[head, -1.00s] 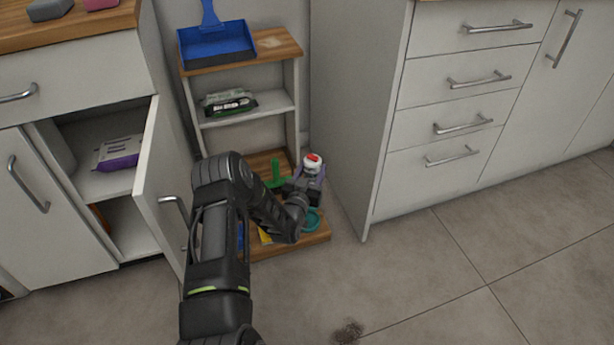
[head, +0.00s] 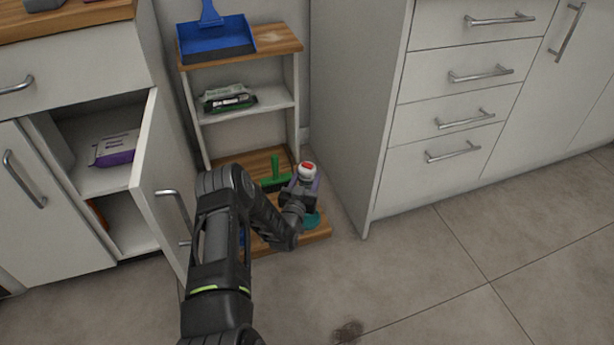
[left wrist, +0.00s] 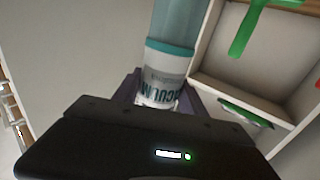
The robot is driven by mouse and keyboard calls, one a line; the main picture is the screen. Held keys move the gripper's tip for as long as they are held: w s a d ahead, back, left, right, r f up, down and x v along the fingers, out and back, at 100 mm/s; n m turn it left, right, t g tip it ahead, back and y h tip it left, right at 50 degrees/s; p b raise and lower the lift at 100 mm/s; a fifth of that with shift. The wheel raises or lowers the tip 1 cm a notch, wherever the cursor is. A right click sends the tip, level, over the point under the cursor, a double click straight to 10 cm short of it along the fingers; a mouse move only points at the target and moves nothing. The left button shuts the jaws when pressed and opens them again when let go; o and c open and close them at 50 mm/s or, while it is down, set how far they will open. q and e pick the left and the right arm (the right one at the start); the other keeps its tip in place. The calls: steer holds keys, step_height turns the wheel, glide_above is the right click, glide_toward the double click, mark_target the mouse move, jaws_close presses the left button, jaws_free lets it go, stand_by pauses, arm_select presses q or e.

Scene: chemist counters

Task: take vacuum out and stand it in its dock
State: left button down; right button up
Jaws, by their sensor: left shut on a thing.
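The vacuum (head: 307,171) shows in the head view as a white top with a red patch, low in front of the open shelf unit. In the left wrist view its white lettered body (left wrist: 165,75) joins a clear teal part. My left gripper (head: 304,186) is shut on the vacuum, with a finger on each side of the white body. A teal piece (head: 311,220) shows below the gripper at the bottom board. I cannot tell whether it belongs to the vacuum or to a dock. I cannot make out the dock for sure. My right gripper is not in view.
The shelf unit's wooden bottom board (head: 318,234) holds a green-handled brush (head: 275,174). A blue dustpan (head: 216,40) and packs (head: 228,100) are above. An open cabinet door (head: 165,185) stands left, a drawer cabinet (head: 455,110) right. Floor in front is mostly clear, with a dirt spot (head: 348,331).

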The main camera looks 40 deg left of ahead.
arm_select(q)
steer(key=shift+f+b, duration=1)
steer(key=shift+f, duration=0.55)
